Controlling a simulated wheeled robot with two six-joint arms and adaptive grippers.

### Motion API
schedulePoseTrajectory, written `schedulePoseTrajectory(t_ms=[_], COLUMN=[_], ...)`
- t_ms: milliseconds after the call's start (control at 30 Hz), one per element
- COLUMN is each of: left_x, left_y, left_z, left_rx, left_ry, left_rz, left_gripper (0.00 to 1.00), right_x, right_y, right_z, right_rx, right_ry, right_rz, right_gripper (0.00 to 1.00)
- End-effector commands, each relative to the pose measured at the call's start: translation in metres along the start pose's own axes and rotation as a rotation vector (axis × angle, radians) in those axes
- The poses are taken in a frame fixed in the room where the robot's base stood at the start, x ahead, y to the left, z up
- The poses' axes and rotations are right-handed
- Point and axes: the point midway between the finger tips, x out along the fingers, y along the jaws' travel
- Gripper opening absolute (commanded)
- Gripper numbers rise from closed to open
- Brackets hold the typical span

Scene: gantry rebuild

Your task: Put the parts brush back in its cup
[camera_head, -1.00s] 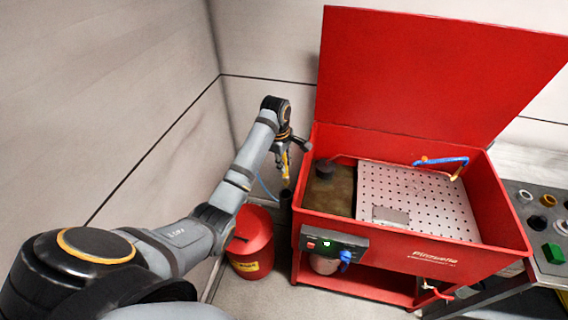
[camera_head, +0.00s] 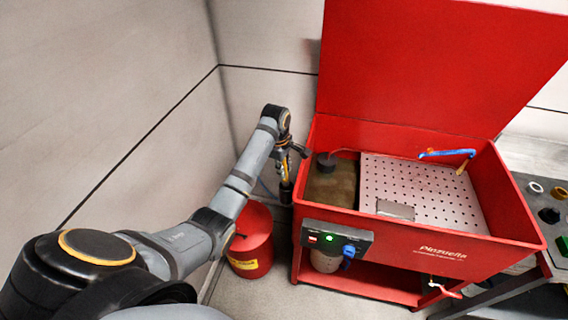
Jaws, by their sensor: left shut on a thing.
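My left gripper (camera_head: 285,155) reaches in from the left and points down beside the left wall of the red parts washer. It is shut on the parts brush (camera_head: 285,170), which shows only as a thin yellow-orange and dark strip below the jaws. The dark, narrow cup (camera_head: 286,194) is at the washer's left side, directly under the brush. The brush's lower end meets the cup's mouth in the picture; whether it is inside is too small to tell. My right gripper is out of view.
The red parts washer (camera_head: 400,245) has its lid raised and a perforated tray (camera_head: 420,190) inside. A red can (camera_head: 251,245) is on the floor close to the cup. A cart with loose parts (camera_head: 540,205) stands at right.

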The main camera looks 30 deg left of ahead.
Motion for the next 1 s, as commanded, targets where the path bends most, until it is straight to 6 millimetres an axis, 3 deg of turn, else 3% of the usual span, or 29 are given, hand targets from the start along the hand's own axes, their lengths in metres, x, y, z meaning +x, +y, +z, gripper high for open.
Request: schedulePoseTrajectory(t_ms=[333,767,800,1000], left_x=[0.028,0.033,0.033,0.033], left_y=[-0.003,-0.004,-0.004,-0.004], left_z=[-0.001,-0.001,-0.001,-0.001], left_rx=[0.0,0.0,0.0,0.0], left_ry=[-0.001,0.0,0.0,0.0], left_rz=[0.0,0.0,0.0,0.0], left_gripper=[0.0,0.0,0.25,0.49], right_x=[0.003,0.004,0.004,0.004], right_y=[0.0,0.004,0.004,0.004], right_z=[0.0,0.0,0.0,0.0], right_rx=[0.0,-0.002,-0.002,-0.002], right_ry=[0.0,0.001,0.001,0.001], right_rz=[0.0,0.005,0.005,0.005], right_gripper=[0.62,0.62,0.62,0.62])
